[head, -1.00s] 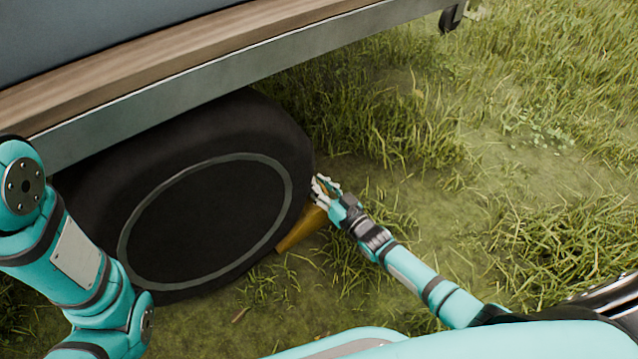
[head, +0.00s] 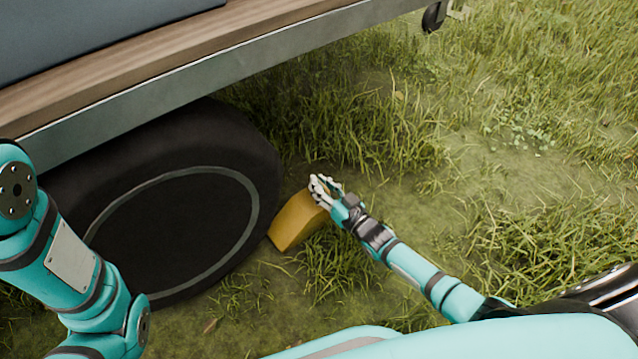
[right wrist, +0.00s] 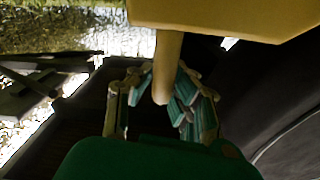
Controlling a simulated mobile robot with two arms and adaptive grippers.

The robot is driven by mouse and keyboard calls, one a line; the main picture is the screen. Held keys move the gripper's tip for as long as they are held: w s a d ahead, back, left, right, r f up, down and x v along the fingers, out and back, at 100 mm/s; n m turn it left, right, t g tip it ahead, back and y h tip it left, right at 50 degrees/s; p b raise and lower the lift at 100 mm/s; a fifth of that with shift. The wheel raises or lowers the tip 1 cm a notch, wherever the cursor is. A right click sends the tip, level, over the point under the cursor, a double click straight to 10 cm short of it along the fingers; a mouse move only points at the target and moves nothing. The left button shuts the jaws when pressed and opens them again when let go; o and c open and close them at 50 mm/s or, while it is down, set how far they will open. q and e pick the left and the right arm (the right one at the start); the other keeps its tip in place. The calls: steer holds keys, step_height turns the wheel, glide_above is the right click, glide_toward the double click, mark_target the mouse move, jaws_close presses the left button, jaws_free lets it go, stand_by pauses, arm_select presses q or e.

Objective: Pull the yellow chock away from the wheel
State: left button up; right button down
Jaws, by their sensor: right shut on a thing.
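The yellow chock (head: 298,220) lies on the grass at the right side of the black wheel (head: 170,235). Its lower left end is close to the tyre; I cannot tell whether they touch. My right gripper (head: 324,188) is at the chock's upper right end. In the right wrist view the chock (right wrist: 225,15) fills the top, and its pale yellow handle (right wrist: 167,55) runs down between the fingers of my gripper (right wrist: 163,95), which are shut around it. The wheel (right wrist: 285,95) is dark at the right there. My left arm shows at the left, but its gripper is out of view.
A trailer or cart bed with a wooden edge and grey metal rail (head: 230,85) overhangs the wheel. A small black wheel (head: 433,16) shows at its far end. Open grass (head: 440,195) lies to the right of the chock.

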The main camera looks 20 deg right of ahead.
steer(key=c, duration=1.2)
jaws_free()
steer(key=v, duration=1.2)
steer(key=shift+r, duration=0.1)
